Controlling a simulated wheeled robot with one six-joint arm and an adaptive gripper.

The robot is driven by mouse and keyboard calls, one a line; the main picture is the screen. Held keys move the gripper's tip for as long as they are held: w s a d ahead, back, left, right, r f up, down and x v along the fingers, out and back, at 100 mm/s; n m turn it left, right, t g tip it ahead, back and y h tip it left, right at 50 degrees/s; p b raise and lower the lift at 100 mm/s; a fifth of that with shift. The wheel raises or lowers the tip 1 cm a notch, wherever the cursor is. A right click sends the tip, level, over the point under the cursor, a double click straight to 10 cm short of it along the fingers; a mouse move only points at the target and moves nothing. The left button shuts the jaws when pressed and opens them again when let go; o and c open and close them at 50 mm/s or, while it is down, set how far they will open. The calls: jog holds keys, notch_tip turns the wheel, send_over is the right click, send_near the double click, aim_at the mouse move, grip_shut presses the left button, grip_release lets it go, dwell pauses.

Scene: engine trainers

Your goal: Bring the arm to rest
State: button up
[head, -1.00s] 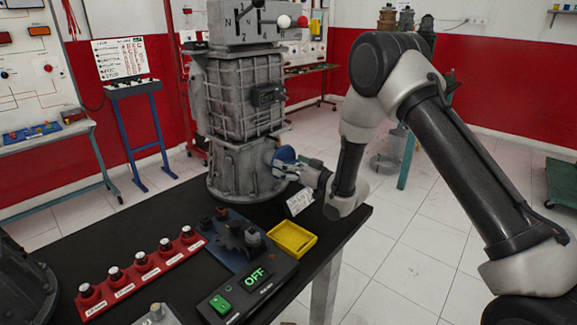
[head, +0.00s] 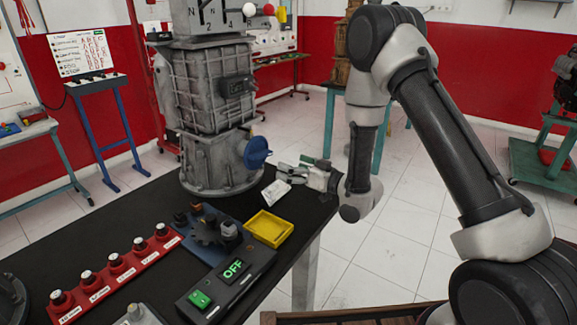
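My gripper (head: 287,170) is at the end of my arm, over the right back part of the black table (head: 100,215). It points left toward the grey gearbox unit (head: 210,95). A blue round part (head: 257,152) sits on the unit's lower right side, and a gap shows between it and my gripper. The fingers are small and partly merged with a white card (head: 275,192) just below them, so I cannot tell how far apart they are. I see nothing held.
A yellow tray (head: 268,228), a control box reading OFF (head: 233,270), a dark gear block (head: 208,228) and a red strip with several knobs (head: 115,268) stand on the table. A blue stand (head: 98,125) is behind left. Open tiled floor lies right.

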jog(key=w+d+r+h, duration=0.4)
jog(key=d+r+h, duration=0.2)
jog(key=d+r, duration=0.35)
jog(key=s+d+r+m+h, duration=0.2)
jog(key=s+d+r+h, duration=0.1)
jog(key=d, duration=0.3)
jog(key=s+d+r+m+h, duration=0.1)
jog(key=s+d+r+h, duration=0.1)
jog(key=s+d+r, duration=0.3)
jog(key=s+d+r+m+g+h, duration=0.3)
jog(key=s+d, duration=0.6)
jog(key=s, duration=0.3)
jog(key=s+d+m+g, duration=0.1)
jog(key=s+d+g, duration=0.1)
jog(key=s, duration=1.6)
jog(key=shift+m+g, duration=0.3)
jog(key=shift+g, duration=0.6)
jog(key=shift+r, duration=0.1)
jog(key=shift+c, duration=0.4)
